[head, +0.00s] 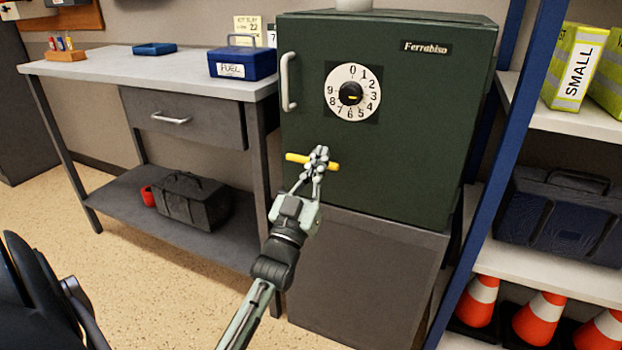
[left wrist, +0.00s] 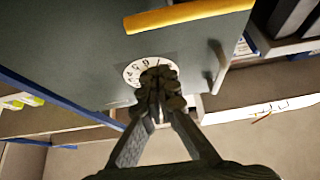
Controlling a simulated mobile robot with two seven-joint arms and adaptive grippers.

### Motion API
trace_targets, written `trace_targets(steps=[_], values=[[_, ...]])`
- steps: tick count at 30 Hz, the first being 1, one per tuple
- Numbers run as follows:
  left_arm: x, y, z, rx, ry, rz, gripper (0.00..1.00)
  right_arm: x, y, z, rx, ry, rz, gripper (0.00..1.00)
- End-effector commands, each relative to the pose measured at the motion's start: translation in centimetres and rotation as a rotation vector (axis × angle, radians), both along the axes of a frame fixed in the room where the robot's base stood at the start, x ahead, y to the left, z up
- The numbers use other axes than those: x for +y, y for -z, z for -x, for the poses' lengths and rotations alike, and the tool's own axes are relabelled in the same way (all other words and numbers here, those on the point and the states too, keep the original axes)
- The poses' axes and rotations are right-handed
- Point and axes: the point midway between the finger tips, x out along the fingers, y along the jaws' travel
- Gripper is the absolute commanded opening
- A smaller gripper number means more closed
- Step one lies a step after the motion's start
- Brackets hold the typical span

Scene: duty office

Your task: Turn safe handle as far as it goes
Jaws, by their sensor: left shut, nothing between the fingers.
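The dark green safe (head: 400,150) stands on a grey base and its door looks closed. A yellow bar handle (head: 296,158) sits low on the door, close to level with its right end slightly lower. A white numbered dial (head: 352,91) with a black knob is above it. My left gripper (head: 319,155) is shut and empty, and overlaps the middle of the handle in the head view. In the left wrist view the fingertips (left wrist: 160,82) appear over the dial (left wrist: 135,72), with the yellow handle (left wrist: 190,15) apart from them at the top. Contact cannot be told.
A pale vertical grip (head: 289,82) is on the safe's left side. A blue-framed shelf (head: 530,113) with traffic cones (head: 540,318) is close on the right. A dark chair (head: 40,300) is at lower left.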

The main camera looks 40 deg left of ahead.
Motion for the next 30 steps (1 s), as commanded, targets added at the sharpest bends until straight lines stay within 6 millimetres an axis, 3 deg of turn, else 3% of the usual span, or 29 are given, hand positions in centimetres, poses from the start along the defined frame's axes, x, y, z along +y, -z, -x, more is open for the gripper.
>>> trace_targets(steps=[3, 6, 12, 30], values=[[0.5, -1.5, -2.1, -0.003, 0.001, -0.001, 0.00, 0.0, 0.4, -0.2, 0.002, 0.000, -0.003, 0.40], [0.5, 1.1, -2.2, 0.006, 0.001, 0.001, 0.00, 0.1, 0.0, 0.0, -0.004, -0.001, -0.001, 0.40], [0.5, 2.7, -2.5, 0.001, 0.001, 0.000, 0.00, 0.2, -0.7, 0.0, -0.015, -0.001, -0.001, 0.40], [0.5, 3.0, -2.5, 0.007, 0.001, -0.025, 0.00, 0.2, -0.8, 0.1, -0.015, -0.002, -0.001, 0.40]])
